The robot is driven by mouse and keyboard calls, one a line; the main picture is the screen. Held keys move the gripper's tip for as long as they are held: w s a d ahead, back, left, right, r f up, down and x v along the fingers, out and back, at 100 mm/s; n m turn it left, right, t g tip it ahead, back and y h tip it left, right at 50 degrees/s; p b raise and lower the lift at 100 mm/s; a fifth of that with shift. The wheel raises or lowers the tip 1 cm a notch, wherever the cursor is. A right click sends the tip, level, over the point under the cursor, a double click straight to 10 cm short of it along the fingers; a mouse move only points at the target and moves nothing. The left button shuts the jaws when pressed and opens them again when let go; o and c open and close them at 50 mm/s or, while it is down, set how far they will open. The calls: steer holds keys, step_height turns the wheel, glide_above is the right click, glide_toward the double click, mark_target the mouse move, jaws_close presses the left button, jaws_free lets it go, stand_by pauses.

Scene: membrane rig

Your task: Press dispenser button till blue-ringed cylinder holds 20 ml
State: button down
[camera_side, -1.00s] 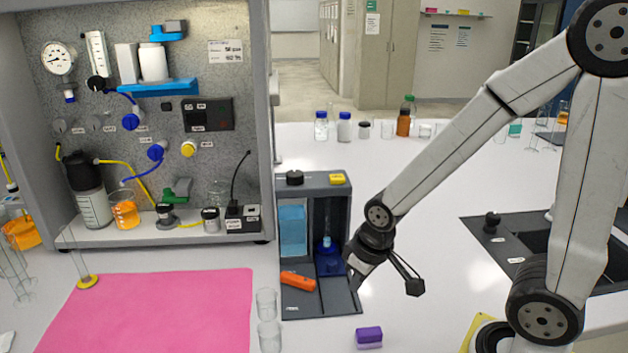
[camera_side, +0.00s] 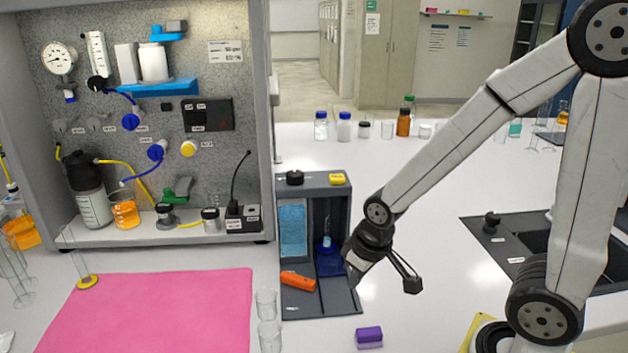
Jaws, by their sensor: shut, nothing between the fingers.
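The dispenser (camera_side: 344,181) is a dark grey housing with a blue tank (camera_side: 293,230) on its left and an open bay on its right. The blue-ringed cylinder (camera_side: 327,256) stands in the bay; its blue lower part shows, but its liquid level is too small to read. A black knob (camera_side: 294,177) and a yellow block (camera_side: 337,179) sit on top, and an orange piece (camera_side: 296,281) lies across the front base. I cannot tell which is the button.
Two clear beakers (camera_side: 266,304) stand left of the dispenser base. A purple block (camera_side: 368,336) lies in front. A pink mat (camera_side: 165,310) covers the left bench. A yellow-based cylinder (camera_side: 87,282) stands at its edge.

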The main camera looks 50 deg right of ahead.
steer(key=w+d+r+m+t, duration=0.3)
steer(key=w+d+r+m, duration=0.35)
steer(key=w+r, duration=0.35)
step_height(320, 180, up, 12)
steer(key=r+m+t+h, duration=0.1)
steer(key=m+t, duration=0.2)
steer(key=m, duration=0.1)
glide_above(333, 176)
steer(key=s, duration=0.2)
steer(key=shift+w+f, duration=0.1)
steer(key=shift+f, duration=0.15)
steer(key=shift+f, duration=0.25)
steer(key=shift+f, duration=4.2)
steer(key=shift+f, duration=0.1)
steer(key=shift+f, duration=0.3)
steer(key=shift+f, duration=0.65)
steer(key=shift+a+r, duration=0.1)
steer(key=shift+r, duration=0.95)
